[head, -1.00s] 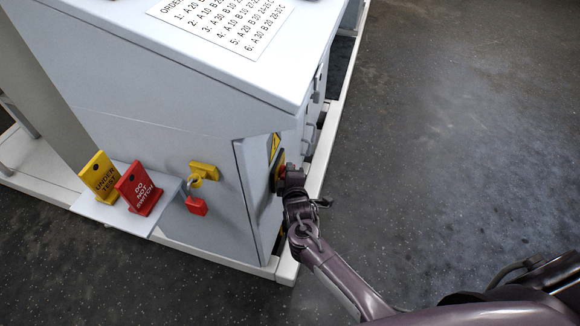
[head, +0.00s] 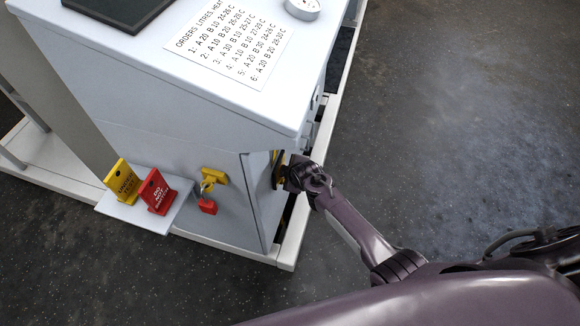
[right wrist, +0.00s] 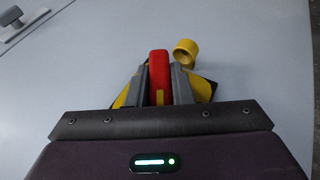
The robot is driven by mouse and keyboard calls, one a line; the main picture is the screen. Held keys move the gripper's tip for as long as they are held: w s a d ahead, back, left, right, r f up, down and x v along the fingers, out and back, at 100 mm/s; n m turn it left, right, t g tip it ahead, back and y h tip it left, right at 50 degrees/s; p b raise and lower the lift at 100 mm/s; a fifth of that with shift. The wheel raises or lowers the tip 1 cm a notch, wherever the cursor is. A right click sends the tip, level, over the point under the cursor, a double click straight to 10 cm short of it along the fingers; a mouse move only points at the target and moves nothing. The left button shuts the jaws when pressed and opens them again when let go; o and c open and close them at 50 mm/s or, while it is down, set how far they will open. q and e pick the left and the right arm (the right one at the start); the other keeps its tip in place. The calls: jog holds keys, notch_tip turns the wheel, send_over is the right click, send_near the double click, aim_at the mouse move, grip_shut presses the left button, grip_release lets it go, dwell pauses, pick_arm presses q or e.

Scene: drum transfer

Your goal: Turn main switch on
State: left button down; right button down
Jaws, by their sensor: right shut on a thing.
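The main switch has a red handle (right wrist: 158,72) on a yellow plate (right wrist: 205,90), both in the right wrist view. In the head view the yellow plate (head: 279,168) shows on the cabinet's right side, by the edge of an open panel door (head: 255,200). My right gripper (right wrist: 158,88) is shut on the red handle, one grey finger on each side. In the head view the right gripper (head: 290,174) hides the handle. The handle looks upright in the wrist picture. My left gripper is not in view.
A red padlock (head: 208,206) hangs from a yellow hasp (head: 213,178) on the cabinet front. A yellow tag (head: 121,182) and a red tag (head: 157,190) stand on a small shelf (head: 135,214). A yellow cylinder (right wrist: 185,52) is close beside the handle. Floor to the right is clear.

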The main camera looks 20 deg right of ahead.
jog(key=shift+w+a+r+g+y, duration=0.15)
jog(key=shift+g+y, duration=0.25)
jog(key=shift+g, duration=0.4)
jog(key=shift+m+g+y, duration=0.3)
jog(key=shift+g, duration=0.1)
jog(key=shift+g+y+b, duration=0.45)
jog(key=shift+g+y, duration=0.15)
jog(key=shift+g, duration=0.3)
jog(key=shift+m+g, duration=0.3)
jog(key=shift+a+y, duration=0.1)
jog(key=shift+y, duration=0.3)
jog(key=c, duration=1.4)
grip_release()
jog(key=shift+o, duration=0.6)
